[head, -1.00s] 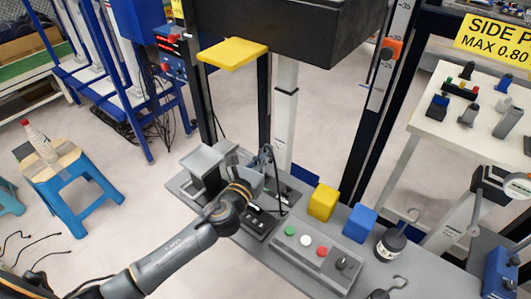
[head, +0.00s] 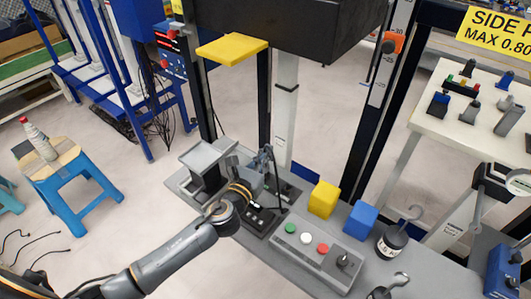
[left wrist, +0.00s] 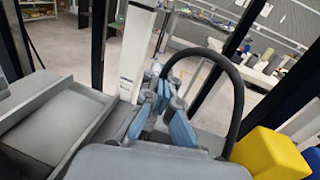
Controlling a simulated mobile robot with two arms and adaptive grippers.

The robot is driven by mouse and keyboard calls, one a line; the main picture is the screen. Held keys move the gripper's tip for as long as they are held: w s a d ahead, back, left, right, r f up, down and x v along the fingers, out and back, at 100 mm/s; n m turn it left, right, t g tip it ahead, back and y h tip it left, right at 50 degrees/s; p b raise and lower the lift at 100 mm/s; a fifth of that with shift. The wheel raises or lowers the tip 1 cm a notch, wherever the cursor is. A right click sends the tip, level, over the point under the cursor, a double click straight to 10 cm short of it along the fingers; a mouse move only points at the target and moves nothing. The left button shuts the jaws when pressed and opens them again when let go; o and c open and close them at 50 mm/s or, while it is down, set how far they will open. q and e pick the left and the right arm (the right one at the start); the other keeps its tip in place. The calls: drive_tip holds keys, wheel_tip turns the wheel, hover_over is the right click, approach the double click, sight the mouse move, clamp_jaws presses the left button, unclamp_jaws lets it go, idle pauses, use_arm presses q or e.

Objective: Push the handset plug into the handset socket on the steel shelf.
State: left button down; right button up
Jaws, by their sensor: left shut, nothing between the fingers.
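The steel shelf (head: 268,262) is the long grey plate in front of the column. My left gripper (head: 265,155) is above its left part, and the left wrist view shows its fingers (left wrist: 162,75) shut together with nothing visible between them. A black cable (left wrist: 238,95) arches beside and behind the fingers. In the head view this cable (head: 279,185) comes down just right of the gripper to the shelf. A dark low unit (head: 262,220) lies on the shelf under my wrist, partly covered. I cannot make out the handset plug or handset socket clearly. My right gripper is not in view.
A grey bracket (head: 205,158) stands left of the gripper. A yellow block (head: 323,199), a blue block (head: 360,221), a button box (head: 316,254) and a black hooked weight (head: 391,243) stand to the right. A yellow plate (head: 232,50) juts out above.

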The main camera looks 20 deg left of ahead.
use_arm(q)
drive_tip(key=shift+f+b, duration=0.55)
drive_tip(key=shift+f, duration=0.15)
drive_tip(key=c, duration=1.4)
unclamp_jaws()
drive_tip(key=shift+w+r, duration=0.1)
drive_tip(key=shift+c, duration=0.2)
drive_tip(key=shift+a, duration=0.15)
drive_tip(key=shift+s, duration=0.25)
drive_tip(key=s, duration=0.4)
drive_tip(key=s+a, duration=0.1)
drive_tip(key=s, duration=0.6)
drive_tip(key=shift+s+a, duration=0.3)
